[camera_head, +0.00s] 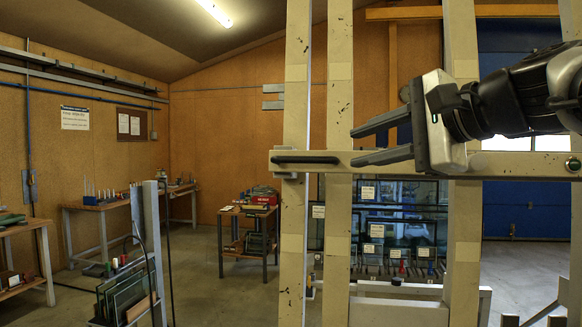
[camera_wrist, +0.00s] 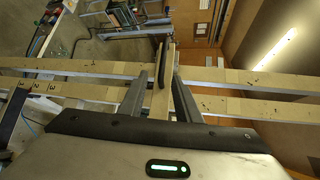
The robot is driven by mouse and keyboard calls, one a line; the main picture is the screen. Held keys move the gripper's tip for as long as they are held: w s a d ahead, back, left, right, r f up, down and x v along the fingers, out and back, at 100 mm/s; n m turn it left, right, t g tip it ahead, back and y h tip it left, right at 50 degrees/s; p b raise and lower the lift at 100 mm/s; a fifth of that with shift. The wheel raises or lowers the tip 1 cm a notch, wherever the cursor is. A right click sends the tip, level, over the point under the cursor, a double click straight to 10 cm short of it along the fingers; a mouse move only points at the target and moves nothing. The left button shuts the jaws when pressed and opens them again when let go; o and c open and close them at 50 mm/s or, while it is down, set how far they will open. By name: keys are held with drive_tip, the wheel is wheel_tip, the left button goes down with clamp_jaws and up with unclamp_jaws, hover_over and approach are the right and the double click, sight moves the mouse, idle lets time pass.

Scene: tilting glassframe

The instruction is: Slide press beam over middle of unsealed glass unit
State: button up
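The press beam (camera_head: 520,164) is a beige horizontal bar across the tall posts in the head view. A black handle (camera_head: 305,160) sits at its left end. In the wrist view the beam (camera_wrist: 160,104) runs away between my fingers, with the dark handle (camera_wrist: 160,54) beyond the fingertips. My gripper (camera_head: 355,146) is open and empty, its fingers pointing left, right of the handle; in the wrist view the fingers (camera_wrist: 159,75) stand apart. Dark-framed glass panes with white labels (camera_head: 400,197) show behind the posts; I cannot tell which is the unsealed unit.
Tall beige posts (camera_head: 340,70) stand close in front. A rack of glass panes (camera_head: 127,293) stands at lower left. A small table (camera_head: 245,212) with a red case and a workbench (camera_head: 98,207) stand farther back. Open floor (camera_head: 205,270) lies between them.

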sight(306, 159)
drive_tip(key=x, duration=0.5)
drive_tip(key=p+x, duration=0.1)
drive_tip(key=x, duration=0.5)
drive_tip(key=r+x, duration=0.1)
drive_tip(key=x, duration=0.5)
drive_tip(key=shift+w+a, duration=0.15)
drive_tip(key=shift+w, duration=0.15)
clamp_jaws()
